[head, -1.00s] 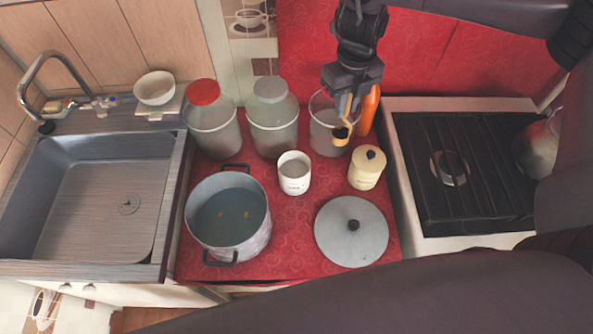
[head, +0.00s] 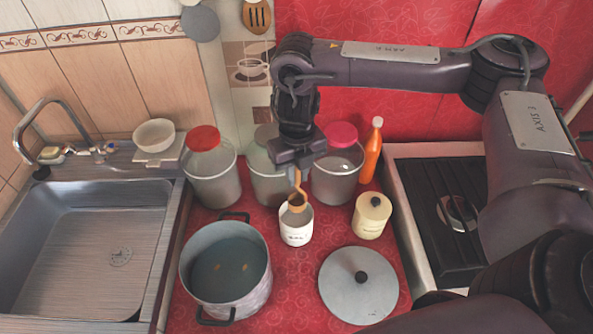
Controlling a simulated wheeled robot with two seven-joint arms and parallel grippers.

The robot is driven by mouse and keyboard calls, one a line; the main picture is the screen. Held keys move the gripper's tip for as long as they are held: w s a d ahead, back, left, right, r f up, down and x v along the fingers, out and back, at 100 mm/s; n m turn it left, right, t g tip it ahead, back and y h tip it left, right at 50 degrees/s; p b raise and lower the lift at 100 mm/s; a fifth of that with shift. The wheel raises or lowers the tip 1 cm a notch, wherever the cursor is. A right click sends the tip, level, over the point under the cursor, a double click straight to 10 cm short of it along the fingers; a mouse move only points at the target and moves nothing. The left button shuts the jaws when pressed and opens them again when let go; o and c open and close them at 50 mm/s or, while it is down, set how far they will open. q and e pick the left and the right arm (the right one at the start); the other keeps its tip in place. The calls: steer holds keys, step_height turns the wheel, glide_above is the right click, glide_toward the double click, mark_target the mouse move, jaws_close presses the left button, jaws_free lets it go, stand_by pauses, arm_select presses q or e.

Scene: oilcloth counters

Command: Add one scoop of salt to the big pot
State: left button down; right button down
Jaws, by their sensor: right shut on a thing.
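My right gripper (head: 298,163) is shut on the handle of a small tan scoop (head: 299,186), which hangs downward. The scoop's bowl is at the mouth of a white lettered canister (head: 296,229); I cannot tell how deep it sits or whether it holds anything. The canister stands open on the red oilcloth, its lettering too small to read. The big grey pot (head: 246,295) stands to its left, uncovered, with liquid and a few orange bits inside. A grey lid (head: 340,290) with a dark knob lies flat to the right. My left gripper is out of view.
A cream lidded canister (head: 369,220) stands right of the white one. Behind are a red-lidded jar (head: 213,180), a jar (head: 266,185) partly hidden by my gripper, a pink-lidded jar (head: 336,180) and an orange bottle (head: 371,155). A sink (head: 80,250) is left, a stove (head: 440,200) right.

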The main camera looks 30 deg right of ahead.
mark_target(296, 200)
step_height(296, 200, down, 2)
steer(key=shift+w+f+b, duration=0.1)
steer(key=shift+f+b, duration=0.05)
steer(key=shift+b, duration=1)
steer(key=shift+f+b, duration=0.55)
steer(key=shift+b, duration=0.05)
steer(key=shift+f+b, duration=1.95)
steer(key=shift+f, duration=1.5)
steer(key=shift+r, duration=0.1)
step_height(296, 200, up, 4)
steer(key=p, duration=0.3)
steer(key=shift+f, duration=0.2)
step_height(296, 200, up, 6)
steer(key=p, duration=0.7)
steer(key=shift+r+p, duration=0.2)
steer(key=shift+p, duration=0.15)
steer(key=shift+f, duration=0.1)
